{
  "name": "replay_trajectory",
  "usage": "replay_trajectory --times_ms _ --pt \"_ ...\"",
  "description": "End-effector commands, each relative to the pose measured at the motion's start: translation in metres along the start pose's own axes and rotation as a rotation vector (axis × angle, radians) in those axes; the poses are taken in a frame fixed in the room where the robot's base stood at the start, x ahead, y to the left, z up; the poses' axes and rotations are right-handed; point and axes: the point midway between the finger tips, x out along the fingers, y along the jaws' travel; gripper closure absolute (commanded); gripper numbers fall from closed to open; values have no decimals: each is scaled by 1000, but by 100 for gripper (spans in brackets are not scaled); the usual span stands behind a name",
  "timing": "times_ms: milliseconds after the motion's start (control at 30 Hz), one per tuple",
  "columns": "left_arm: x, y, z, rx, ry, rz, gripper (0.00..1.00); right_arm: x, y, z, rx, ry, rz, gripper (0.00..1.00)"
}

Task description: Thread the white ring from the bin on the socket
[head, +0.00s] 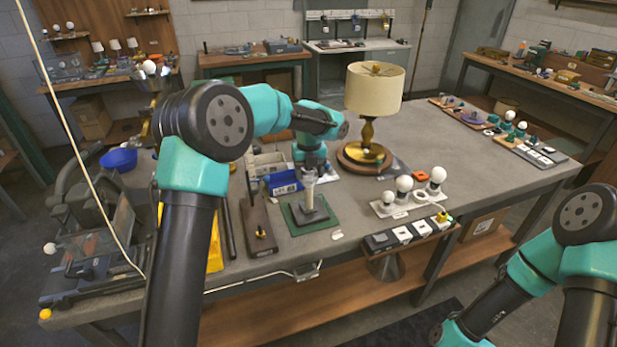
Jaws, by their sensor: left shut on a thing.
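My left gripper (310,176) points down over the socket (309,196), which stands upright on a dark square base on a green mat (290,219). It is shut on a small pale thing that I take for the white ring, at the socket's top. The fingers hide most of it, and I cannot tell whether it is around the socket or just above it. A blue bin (285,182) stands left of the socket, beside grey bins (265,163). My right arm comes in at the lower right; its gripper is out of view.
A lamp with a cream shade (375,89) stands behind, on a round wooden base. White bulbs (404,184) stand on a tray to the right, with a switch strip (400,235) at the front edge. A dark wooden stand (257,228) is left of the mat. The right tabletop is mostly clear.

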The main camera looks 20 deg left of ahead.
Motion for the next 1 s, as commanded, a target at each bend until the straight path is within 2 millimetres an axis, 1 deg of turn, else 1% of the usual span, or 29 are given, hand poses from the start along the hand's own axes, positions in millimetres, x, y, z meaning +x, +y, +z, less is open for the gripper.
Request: replay_trajectory --times_ms 33,333,433,1000 --pt "4 1 -1 12 6 4 68 0 0 0 0 0 0 57" --pt "3 1 -1 21 6 4 68 0 0 0 0 0 0 57" --pt "3 1 -1 62 6 3 68 0 0 0 0 0 0 57" --pt "4 5 1 575 3 2 68 0 0 0 0 0 0 57"
